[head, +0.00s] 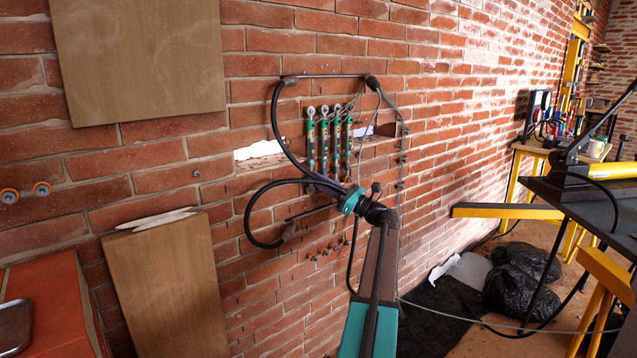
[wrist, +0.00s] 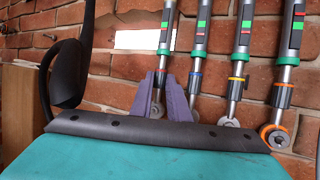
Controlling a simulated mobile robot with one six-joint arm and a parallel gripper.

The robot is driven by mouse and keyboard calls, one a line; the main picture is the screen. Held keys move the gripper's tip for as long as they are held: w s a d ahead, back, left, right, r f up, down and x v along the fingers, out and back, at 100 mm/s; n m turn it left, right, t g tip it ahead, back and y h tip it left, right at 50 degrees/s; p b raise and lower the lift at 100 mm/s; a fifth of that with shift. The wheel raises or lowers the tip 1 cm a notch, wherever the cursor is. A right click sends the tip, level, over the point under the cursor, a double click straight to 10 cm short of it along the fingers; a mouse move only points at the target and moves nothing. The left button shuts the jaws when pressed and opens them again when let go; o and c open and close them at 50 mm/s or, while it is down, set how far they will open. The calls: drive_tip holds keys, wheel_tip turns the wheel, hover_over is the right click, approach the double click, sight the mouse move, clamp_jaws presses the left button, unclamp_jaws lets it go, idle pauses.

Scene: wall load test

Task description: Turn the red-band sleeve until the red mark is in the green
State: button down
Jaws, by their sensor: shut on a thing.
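Several upright gauge rods hang side by side on the brick wall, each with a grey body, a coloured window and a dark sleeve below. In the wrist view my gripper (wrist: 160,82) has its purple fingers shut around the sleeve (wrist: 160,79) of the leftmost rod (wrist: 166,30). The fingers cover much of this sleeve, so its band colour is hard to make out. This rod's window shows a green patch (wrist: 165,25); the red mark is too small to place surely. In the head view the rods (head: 311,140) show beyond my arm, and the fingertips are hard to see.
Close on the right stand the second rod (wrist: 200,35), a yellow-banded sleeve (wrist: 236,85) and an orange-ringed rod end (wrist: 275,137). A black cable (head: 275,120) loops left of the rods. A wooden panel (head: 160,280) leans at the lower left; black bags (head: 520,280) lie at the right.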

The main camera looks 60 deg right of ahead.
drive_tip(key=c, duration=2)
unclamp_jaws()
drive_tip(key=shift+r, duration=0.1)
drive_tip(key=shift+s, duration=0.1)
drive_tip(key=p+v, duration=0.1)
drive_tip(key=v, duration=1.2)
drive_tip(key=shift+s, duration=0.3)
